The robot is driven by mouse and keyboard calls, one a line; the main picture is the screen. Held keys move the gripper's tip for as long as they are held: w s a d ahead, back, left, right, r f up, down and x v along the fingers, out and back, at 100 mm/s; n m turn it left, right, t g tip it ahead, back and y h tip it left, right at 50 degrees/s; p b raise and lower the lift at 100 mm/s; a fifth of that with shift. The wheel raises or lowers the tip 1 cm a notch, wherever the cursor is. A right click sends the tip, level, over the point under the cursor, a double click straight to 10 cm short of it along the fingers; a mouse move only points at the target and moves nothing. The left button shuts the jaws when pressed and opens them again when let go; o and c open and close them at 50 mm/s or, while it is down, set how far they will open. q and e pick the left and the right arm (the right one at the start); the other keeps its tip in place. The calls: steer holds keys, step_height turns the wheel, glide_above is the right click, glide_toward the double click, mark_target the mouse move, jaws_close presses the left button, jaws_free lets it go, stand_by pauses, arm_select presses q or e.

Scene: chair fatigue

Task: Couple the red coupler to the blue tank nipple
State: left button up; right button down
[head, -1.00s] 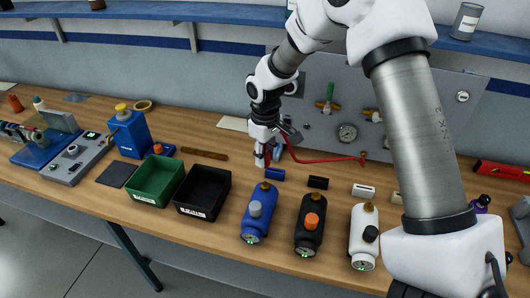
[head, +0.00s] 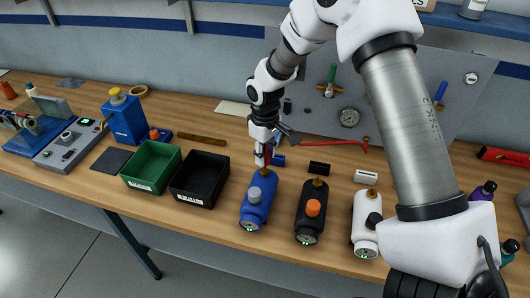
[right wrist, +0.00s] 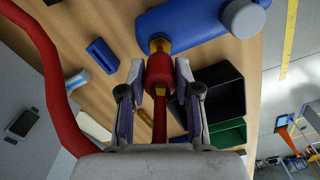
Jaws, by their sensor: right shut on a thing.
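The red coupler (right wrist: 159,72) is between the fingers of my right gripper (right wrist: 160,92), which is shut on it; a red hose trails from it. In the head view my right gripper (head: 267,148) points down just behind the blue tank (head: 258,203). The blue tank also shows in the right wrist view (right wrist: 195,22). Its brass nipple (right wrist: 158,45) lines up with the coupler's front end, and the two look very close or touching. I cannot tell whether they are joined. The head view largely hides the coupler behind the gripper. My left gripper is not in view.
A black tank (head: 310,222) and a white tank (head: 366,228) stand right of the blue one. A green bin (head: 132,184) and a black bin (head: 184,198) lie left. A blue block (right wrist: 102,55) is near the gripper. The panel with gauge (head: 349,117) stands behind.

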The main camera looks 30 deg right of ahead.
steer(key=shift+w+d, duration=0.1)
stand_by(0.4)
steer(key=shift+p, duration=0.3)
stand_by(0.4)
stand_by(0.4)
steer(key=shift+p, duration=0.45)
steer(key=shift+f+b, duration=0.65)
steer(key=shift+f, duration=0.85)
